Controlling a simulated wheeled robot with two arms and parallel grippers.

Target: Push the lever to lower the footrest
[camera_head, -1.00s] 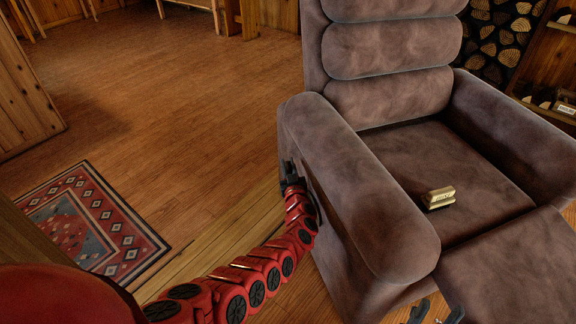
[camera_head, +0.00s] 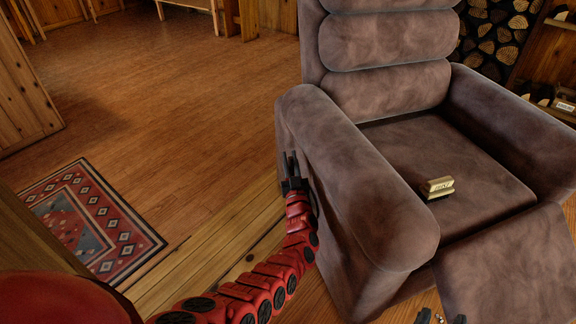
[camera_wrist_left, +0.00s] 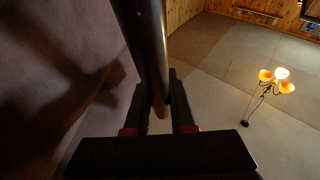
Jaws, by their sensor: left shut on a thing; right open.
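The brown recliner (camera_head: 370,205) has its footrest (camera_head: 510,270) sticking out in front of the seat, sloping downward, at the lower right of the head view. My left gripper (camera_head: 290,158) is at the outer side of the near armrest, fingers pointing away along it. In the left wrist view a dark rod, the lever (camera_wrist_left: 145,45), runs down between the fingers (camera_wrist_left: 160,105), which are shut on it. In the head view the lever is hard to make out behind the gripper. My right gripper (camera_head: 441,318) is open and empty by the footrest, mostly cut off.
A small gold box (camera_head: 437,188) lies on the seat. A patterned rug (camera_head: 92,220) lies on the wooden floor to the left. A lit floor lamp (camera_wrist_left: 265,90) shows in the left wrist view.

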